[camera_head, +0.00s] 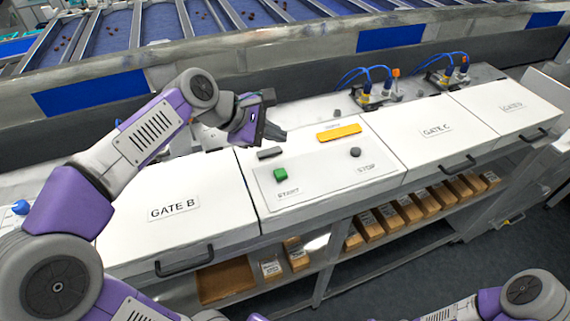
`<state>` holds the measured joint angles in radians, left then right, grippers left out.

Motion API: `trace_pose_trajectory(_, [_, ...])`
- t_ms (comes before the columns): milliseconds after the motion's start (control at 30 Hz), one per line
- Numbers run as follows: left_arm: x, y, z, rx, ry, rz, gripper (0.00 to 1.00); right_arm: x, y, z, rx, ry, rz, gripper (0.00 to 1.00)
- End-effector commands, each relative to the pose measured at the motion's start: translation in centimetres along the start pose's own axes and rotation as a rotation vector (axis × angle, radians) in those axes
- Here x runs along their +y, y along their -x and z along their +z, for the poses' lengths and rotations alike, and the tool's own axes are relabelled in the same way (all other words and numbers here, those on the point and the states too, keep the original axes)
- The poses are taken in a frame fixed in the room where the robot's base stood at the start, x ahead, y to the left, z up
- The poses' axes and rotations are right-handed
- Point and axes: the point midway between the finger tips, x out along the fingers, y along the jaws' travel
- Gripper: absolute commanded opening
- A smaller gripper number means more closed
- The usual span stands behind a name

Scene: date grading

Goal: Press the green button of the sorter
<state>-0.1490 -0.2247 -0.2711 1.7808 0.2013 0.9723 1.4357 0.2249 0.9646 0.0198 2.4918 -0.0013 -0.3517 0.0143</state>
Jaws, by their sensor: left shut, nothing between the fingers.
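My left gripper (276,134) is shut and empty. In the picture it is above the green button, near the panel's back edge, and apart from the button. How high it is over the panel I cannot tell. At the lower right, part of my right arm shows, but its gripper fingers cannot be made out.
White lids GATE B (200,225) and GATE C (430,150) flank the panel. Blue-tubed fittings (372,92) stand behind. Cardboard boxes (410,210) fill the shelf below.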

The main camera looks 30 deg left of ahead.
Motion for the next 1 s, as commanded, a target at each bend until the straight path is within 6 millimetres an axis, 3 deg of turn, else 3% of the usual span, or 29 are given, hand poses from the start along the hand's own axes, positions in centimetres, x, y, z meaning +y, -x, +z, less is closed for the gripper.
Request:
trace_pose_trajectory(367, [-0.5,-0.7,-0.5,0.0,-0.001,-0.001,0.0,0.3,-0.8,-0.1,0.002,0.0,0.0,0.62])
trace_pose_trajectory(1000, [-4.2,-5.8,-4.2,0.001,0.0,-0.001,0.0,2.7,-7.3,-0.4,0.002,0.0,0.0,0.62])
